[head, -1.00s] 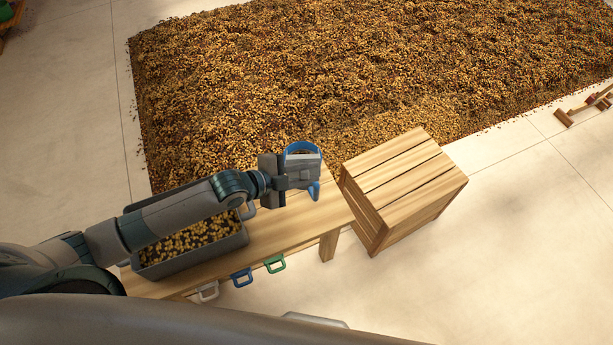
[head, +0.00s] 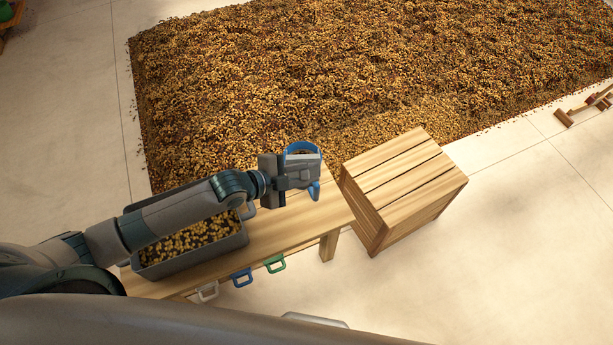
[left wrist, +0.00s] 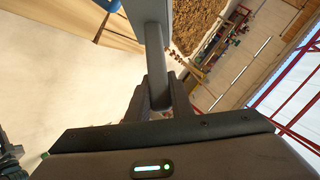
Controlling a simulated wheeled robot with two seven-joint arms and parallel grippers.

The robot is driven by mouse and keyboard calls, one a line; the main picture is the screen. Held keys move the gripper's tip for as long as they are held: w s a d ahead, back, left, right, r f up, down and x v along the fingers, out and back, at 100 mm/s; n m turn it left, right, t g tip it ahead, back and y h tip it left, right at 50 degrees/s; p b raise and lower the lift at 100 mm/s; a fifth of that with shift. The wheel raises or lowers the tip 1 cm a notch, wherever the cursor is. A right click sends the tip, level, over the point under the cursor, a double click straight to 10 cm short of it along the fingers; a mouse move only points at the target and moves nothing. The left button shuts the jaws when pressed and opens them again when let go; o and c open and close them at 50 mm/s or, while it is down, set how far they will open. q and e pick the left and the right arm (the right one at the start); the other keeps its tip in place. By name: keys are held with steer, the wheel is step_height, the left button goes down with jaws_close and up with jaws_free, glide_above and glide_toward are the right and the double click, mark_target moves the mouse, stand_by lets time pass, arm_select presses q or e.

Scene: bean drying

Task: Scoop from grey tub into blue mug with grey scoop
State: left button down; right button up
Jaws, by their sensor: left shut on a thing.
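The grey tub (head: 238,243), with tan beans inside, stands on the wooden bench, partly covered by my left arm. My left gripper (head: 287,179) is past the tub's right end, shut on the grey scoop (head: 306,166). In the left wrist view the scoop's grey handle (left wrist: 154,55) runs up from between the fingers (left wrist: 165,98). The blue mug (head: 302,147) shows as a blue arc behind the scoop, with a blue loop (head: 315,191) below. The scoop and gripper hide most of the mug. I cannot tell what the scoop holds. My right gripper is not seen.
White (head: 207,291), blue (head: 242,277) and green (head: 274,263) loops show along the bench's front edge. A grey loop (head: 249,210) is beside the tub. A slatted wooden crate (head: 405,185) stands right of the bench (head: 290,232). A wide bed of beans (head: 330,80) lies behind.

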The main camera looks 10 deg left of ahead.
arm_select(q)
steer(key=shift+f, duration=0.1)
steer(key=s+f+t+b, duration=0.1)
steer(key=s+d+f+m+t+b, duration=0.1)
steer(key=s+f+b, duration=0.1)
steer(key=shift+s+m, duration=0.3)
stand_by(0.5)
step_height(320, 180, down, 6)
steer(key=s+m+t+b, duration=0.1)
steer(key=s+t+b, duration=0.1)
steer(key=b, duration=0.5)
steer(key=shift+s+d+r+m+h, duration=0.15)
steer(key=shift+d+r+m+h, duration=0.05)
steer(key=shift+m+h, duration=0.2)
